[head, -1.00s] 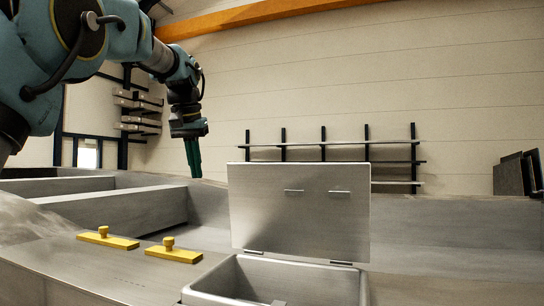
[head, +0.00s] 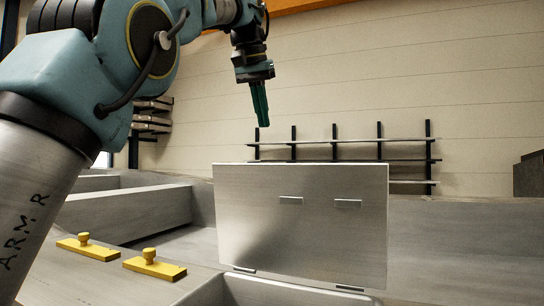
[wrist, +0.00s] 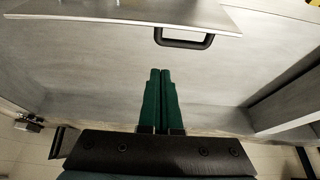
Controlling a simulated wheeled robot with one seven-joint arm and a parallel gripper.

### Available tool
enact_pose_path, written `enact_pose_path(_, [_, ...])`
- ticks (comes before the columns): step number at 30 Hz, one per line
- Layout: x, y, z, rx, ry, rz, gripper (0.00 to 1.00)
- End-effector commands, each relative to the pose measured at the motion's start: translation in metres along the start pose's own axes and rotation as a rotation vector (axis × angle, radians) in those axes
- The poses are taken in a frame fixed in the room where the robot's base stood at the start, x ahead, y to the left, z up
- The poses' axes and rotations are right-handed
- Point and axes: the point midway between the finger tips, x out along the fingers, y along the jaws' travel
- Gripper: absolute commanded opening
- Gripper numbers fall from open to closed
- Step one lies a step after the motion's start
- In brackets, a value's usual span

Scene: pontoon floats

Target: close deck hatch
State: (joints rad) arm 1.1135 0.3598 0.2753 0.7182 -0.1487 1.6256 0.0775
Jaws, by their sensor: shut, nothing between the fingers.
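The deck hatch lid (head: 300,228) stands open and upright on its hinges at the back edge of the hatch opening (head: 285,290). Two small metal fittings show on the lid's near face. In the wrist view, the lid (wrist: 120,12) crosses the top, with a dark handle (wrist: 184,40) on its far side. My gripper (head: 262,122) has its green fingers pointing down, above and behind the lid's top edge, apart from it. In the wrist view, my gripper (wrist: 160,72) is shut and empty, with the handle beyond the fingertips.
Two yellow blocks with knobs (head: 88,247) (head: 154,264) sit on the deck left of the hatch. Wall racks (head: 345,150) stand behind. Grey structural walls (head: 130,212) rise at left. The air above the lid is clear.

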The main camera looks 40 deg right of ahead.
Motion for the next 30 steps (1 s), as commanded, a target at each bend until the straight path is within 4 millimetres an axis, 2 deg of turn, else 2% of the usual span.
enact_pose_path(4, [0.004, 0.002, 0.000, 0.004, 0.000, 0.001, 0.00])
enact_pose_path(8, [0.022, 0.003, 0.001, 0.004, -0.002, 0.002, 0.00])
enact_pose_path(20, [0.103, 0.002, 0.001, 0.003, -0.004, 0.000, 0.00])
enact_pose_path(24, [0.092, 0.002, 0.019, 0.004, 0.001, 0.003, 0.00])
enact_pose_path(30, [0.087, 0.002, 0.034, 0.004, 0.000, 0.001, 0.00])
